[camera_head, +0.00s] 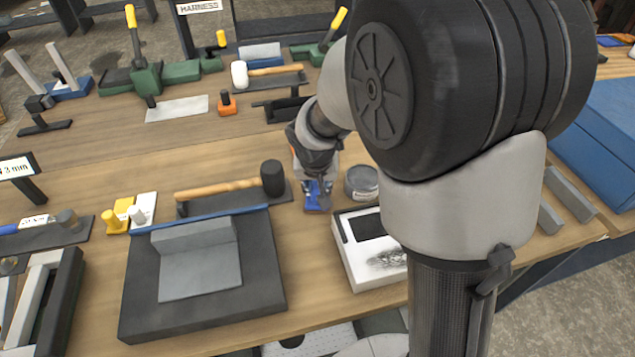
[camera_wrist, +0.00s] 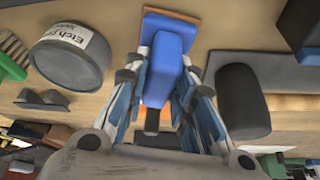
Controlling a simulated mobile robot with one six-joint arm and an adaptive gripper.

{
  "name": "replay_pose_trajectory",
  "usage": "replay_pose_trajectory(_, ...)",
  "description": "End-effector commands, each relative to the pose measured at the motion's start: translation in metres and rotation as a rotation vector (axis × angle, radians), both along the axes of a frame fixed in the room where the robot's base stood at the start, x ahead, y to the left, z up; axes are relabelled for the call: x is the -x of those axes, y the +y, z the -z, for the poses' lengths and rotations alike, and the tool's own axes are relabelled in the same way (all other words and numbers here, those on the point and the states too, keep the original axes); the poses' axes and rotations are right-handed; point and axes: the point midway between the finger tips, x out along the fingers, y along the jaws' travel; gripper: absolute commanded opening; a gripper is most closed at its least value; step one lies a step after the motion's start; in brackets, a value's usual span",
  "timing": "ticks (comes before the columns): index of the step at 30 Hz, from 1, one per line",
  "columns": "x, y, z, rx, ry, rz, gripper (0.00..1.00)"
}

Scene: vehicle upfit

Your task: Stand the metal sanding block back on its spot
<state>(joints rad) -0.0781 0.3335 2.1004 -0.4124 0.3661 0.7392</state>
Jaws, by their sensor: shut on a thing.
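My gripper (camera_head: 317,178) points down at the bench, between the black-headed mallet and a round grey tin. It is shut on a blue block, which I take to be the sanding block (camera_wrist: 168,58). In the wrist view the block lies between the two fingers, with a brownish edge at its far end. In the head view its blue part (camera_head: 314,196) shows below the fingers, partly covered by them. I cannot tell whether it touches the bench. No marked spot for it can be made out.
The mallet (camera_head: 272,179) lies close left of my gripper; its head also shows in the wrist view (camera_wrist: 240,102). The grey tin (camera_head: 362,183) is close right, labelled "Etch" in the wrist view (camera_wrist: 68,58). A white box (camera_head: 352,262) and dark slab (camera_head: 145,300) stand nearer.

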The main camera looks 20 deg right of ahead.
Motion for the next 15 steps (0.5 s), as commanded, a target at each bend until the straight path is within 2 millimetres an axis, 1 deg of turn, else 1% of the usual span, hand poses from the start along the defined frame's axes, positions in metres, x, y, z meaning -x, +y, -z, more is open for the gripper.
replay_pose_trajectory(7, -0.0003, 0.0, 0.0049, 0.0, -0.001, 0.0, 0.0)
replay_pose_trajectory(10, -0.0002, 0.0, 0.0038, 0.0, -0.001, 0.0, 0.0)
replay_pose_trajectory(11, -0.0002, 0.0, 0.0038, 0.0, -0.001, 0.0, 0.26)
replay_pose_trajectory(15, -0.0001, 0.0001, 0.0039, 0.0, 0.0, 0.0, 0.35)
